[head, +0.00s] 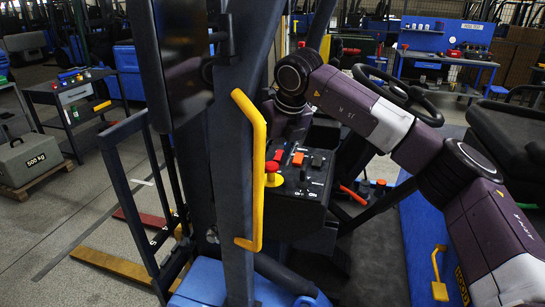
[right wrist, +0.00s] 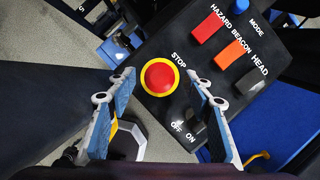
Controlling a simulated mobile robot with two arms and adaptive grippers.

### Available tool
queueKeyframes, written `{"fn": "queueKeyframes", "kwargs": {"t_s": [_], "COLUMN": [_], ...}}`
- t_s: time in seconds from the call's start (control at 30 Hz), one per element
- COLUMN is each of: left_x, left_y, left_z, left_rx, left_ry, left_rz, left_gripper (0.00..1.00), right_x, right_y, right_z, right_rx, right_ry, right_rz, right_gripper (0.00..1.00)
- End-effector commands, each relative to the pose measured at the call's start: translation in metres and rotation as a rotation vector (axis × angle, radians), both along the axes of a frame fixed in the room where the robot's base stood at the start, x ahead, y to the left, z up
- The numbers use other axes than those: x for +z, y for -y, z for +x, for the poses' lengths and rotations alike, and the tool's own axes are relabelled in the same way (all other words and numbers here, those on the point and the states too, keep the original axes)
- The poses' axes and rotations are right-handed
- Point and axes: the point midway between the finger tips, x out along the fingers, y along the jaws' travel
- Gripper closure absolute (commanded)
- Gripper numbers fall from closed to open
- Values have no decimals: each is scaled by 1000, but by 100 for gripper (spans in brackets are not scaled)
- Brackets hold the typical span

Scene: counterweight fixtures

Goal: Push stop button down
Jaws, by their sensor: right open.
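The red stop button (head: 272,168) with its yellow base sits on the near left part of the dark control panel (head: 312,205). In the right wrist view the round red stop button (right wrist: 160,77) has a yellow ring and the word STOP beside it. My right gripper (right wrist: 160,80) is open, with its two blue-padded fingers on either side of the button in that picture. I cannot tell how far above the button the fingertips are. In the head view my right arm reaches over the panel from the right, and its fingers are hard to make out. My left gripper is not in view.
The panel also bears a red HAZARD switch (right wrist: 207,27), an orange BEACON switch (right wrist: 229,54), a dark HEAD switch (right wrist: 250,81), a blue MODE knob (right wrist: 219,8) and an OFF/ON switch (right wrist: 194,121). A yellow grab handle (head: 256,140) on a dark post stands close left of the panel.

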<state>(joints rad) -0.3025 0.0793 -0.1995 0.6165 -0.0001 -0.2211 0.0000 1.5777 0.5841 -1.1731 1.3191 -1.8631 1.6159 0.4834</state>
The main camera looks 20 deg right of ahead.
Motion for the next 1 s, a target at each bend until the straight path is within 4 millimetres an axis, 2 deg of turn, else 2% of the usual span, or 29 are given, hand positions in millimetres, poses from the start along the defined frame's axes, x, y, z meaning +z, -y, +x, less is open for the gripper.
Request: {"fn": "queueKeyframes", "kwargs": {"t_s": [0.13,0.3,0.73,1.0], "left_x": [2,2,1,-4], "left_y": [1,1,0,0], "left_z": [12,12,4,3], "left_rx": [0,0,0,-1], "left_ry": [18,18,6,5], "left_rz": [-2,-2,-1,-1], "left_gripper": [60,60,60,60], "right_x": [-4,-4,-3,-8], "right_y": [0,0,0,0], "right_z": [2,1,1,1], "right_rx": [1,1,1,1], "right_ry": [1,1,1,1], "right_rz": [0,0,0,0], "right_gripper": [53,53,100,100]}}
